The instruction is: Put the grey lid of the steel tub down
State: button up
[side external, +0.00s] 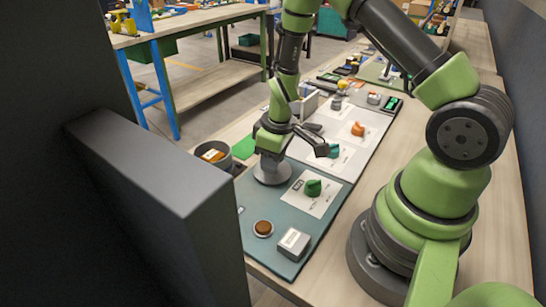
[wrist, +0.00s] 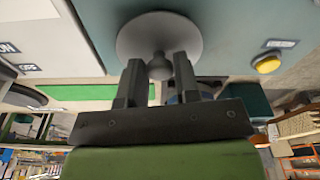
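The grey lid (side external: 272,174) is a round disc with a small knob, low over the green-grey mat (side external: 262,205) in the side view. I cannot tell whether it touches the mat. In the wrist view the lid (wrist: 160,32) shows its disc, with its knob between my two fingers. My gripper (side external: 272,155) points down above the lid; in the wrist view my gripper (wrist: 159,70) is shut on the knob. The steel tub (side external: 228,162) stands open to the left of the lid, with an orange-brown labelled thing inside.
A green piece (side external: 313,188) on a white card lies right of the lid. A brown round piece (side external: 263,228) and a pale box (side external: 294,243) are at the mat's near end. Orange (side external: 358,128) and teal (side external: 332,151) pieces lie on a white board beyond.

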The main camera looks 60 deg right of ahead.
jog(key=o, duration=0.3)
jog(key=shift+r, duration=0.1)
notch_tip(320, 180, up, 12)
jog(key=s, duration=0.1)
notch_tip(320, 180, up, 11)
jog(key=m+t, duration=0.3)
send_over(279, 172)
jog(key=s+a, duration=0.4)
jog(key=s, duration=0.1)
jog(key=s+a+r+m+t+y, duration=0.1)
jog(key=s+a+r+m+t, duration=0.1)
jog(key=s, duration=0.7)
notch_tip(279, 172, up, 3)
jog(key=shift+a+m+t+y, duration=0.4)
jog(key=shift+a+m, duration=0.3)
jog(key=shift+a, duration=0.35)
